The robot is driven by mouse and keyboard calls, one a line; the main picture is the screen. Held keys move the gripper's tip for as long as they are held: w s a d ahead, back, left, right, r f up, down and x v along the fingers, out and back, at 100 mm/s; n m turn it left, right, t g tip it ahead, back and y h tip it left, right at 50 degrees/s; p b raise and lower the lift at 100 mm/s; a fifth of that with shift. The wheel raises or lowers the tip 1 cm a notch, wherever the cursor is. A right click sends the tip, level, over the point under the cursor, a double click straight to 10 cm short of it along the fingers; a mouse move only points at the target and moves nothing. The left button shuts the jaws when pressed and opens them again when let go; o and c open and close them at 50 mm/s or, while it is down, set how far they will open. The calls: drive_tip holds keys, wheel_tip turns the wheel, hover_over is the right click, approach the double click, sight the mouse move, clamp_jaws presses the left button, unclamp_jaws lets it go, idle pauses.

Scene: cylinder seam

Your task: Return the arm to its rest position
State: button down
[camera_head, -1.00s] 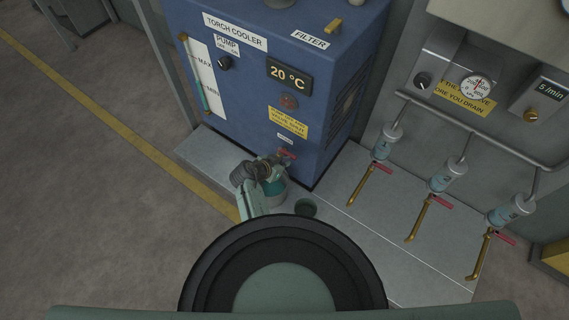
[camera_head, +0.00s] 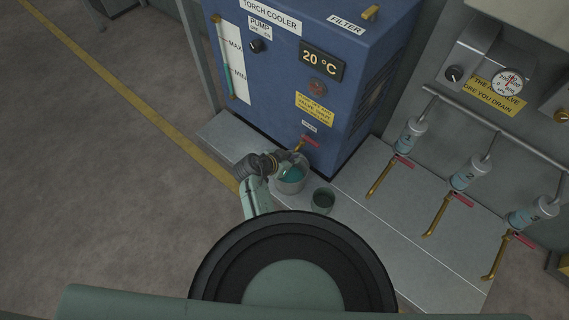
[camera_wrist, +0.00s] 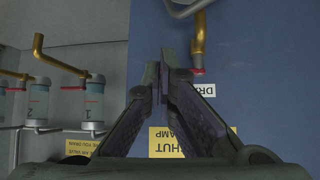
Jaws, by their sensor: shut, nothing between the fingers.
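My gripper (camera_head: 284,156) reaches toward the low front of the blue torch cooler (camera_head: 290,85) in the head view, just above a clear vessel of teal liquid (camera_head: 291,177). In the wrist view my gripper (camera_wrist: 164,62) shows its two dark fingers closed together at the tips, with nothing between them. The cooler's brass drain spout (camera_wrist: 198,38) is right of the fingertips there, with a bit of red at its base. In the head view the drain's red handle (camera_head: 310,140) is just beyond the gripper. Whether the fingers touch the spout cannot be told.
A second vessel (camera_head: 322,201) stands on the grey plinth to the right. Three numbered cylinders with brass spouts and red handles, one of them here (camera_head: 409,135), hang along a pipe at the right. Open floor (camera_head: 90,190) lies to the left.

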drive_tip(key=shift+v, duration=2.35)
drive_tip(key=shift+s+d, duration=0.1)
drive_tip(key=shift+d, duration=0.05)
